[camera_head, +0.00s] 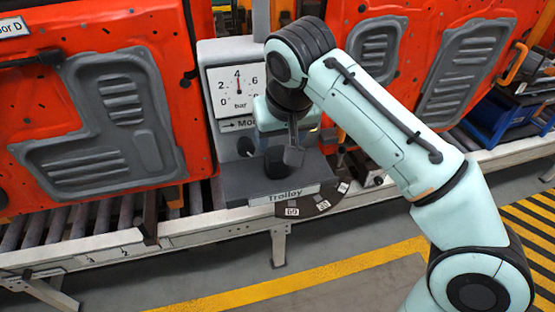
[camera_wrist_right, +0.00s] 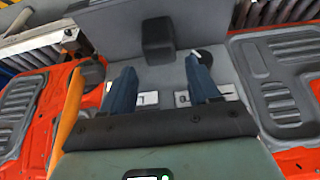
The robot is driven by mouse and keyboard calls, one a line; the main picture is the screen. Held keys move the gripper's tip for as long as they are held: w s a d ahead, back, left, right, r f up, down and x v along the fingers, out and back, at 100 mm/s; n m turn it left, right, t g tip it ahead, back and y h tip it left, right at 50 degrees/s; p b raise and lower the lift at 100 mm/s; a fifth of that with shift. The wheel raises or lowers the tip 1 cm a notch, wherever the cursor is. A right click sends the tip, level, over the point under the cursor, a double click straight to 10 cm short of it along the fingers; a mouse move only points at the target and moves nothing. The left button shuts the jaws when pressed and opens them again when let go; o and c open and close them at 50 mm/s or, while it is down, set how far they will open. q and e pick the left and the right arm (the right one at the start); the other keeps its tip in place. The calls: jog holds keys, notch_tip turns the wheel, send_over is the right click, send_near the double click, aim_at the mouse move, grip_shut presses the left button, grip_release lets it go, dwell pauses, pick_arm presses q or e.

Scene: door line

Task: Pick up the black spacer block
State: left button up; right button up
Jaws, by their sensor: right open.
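The black spacer block (camera_wrist_right: 158,36) stands on the grey trolley surface in the right wrist view, a little beyond my fingertips and roughly centred between them. In the head view the block (camera_head: 275,163) shows as a dark shape on the trolley (camera_head: 240,185), partly hidden by my gripper. My right gripper (camera_wrist_right: 160,66) is open and empty, its two blue-grey fingers apart. In the head view the right gripper (camera_head: 293,150) hangs close by the block, pointing down. I cannot tell the exact gap. My left gripper is in neither view.
A pressure gauge panel (camera_head: 237,88) stands upright behind the trolley top, with a dark round knob (camera_head: 245,147) below it. Orange door panels (camera_head: 60,110) with grey inserts flank it on both sides. The roller conveyor rail (camera_head: 120,240) runs along the front. A blue bin (camera_head: 492,118) sits at right.

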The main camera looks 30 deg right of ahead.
aim_at(277, 152)
jog(key=x, duration=0.3)
jog(key=shift+b, duration=0.3)
jog(key=shift+f, duration=0.4)
jog(key=x, duration=0.4)
jog(key=shift+w+f+b, duration=0.15)
jog(key=shift+f+b, duration=0.2)
jog(key=shift+b, duration=0.05)
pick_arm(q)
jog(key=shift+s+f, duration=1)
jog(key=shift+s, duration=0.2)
pick_arm(e)
jog(key=c, duration=0.8)
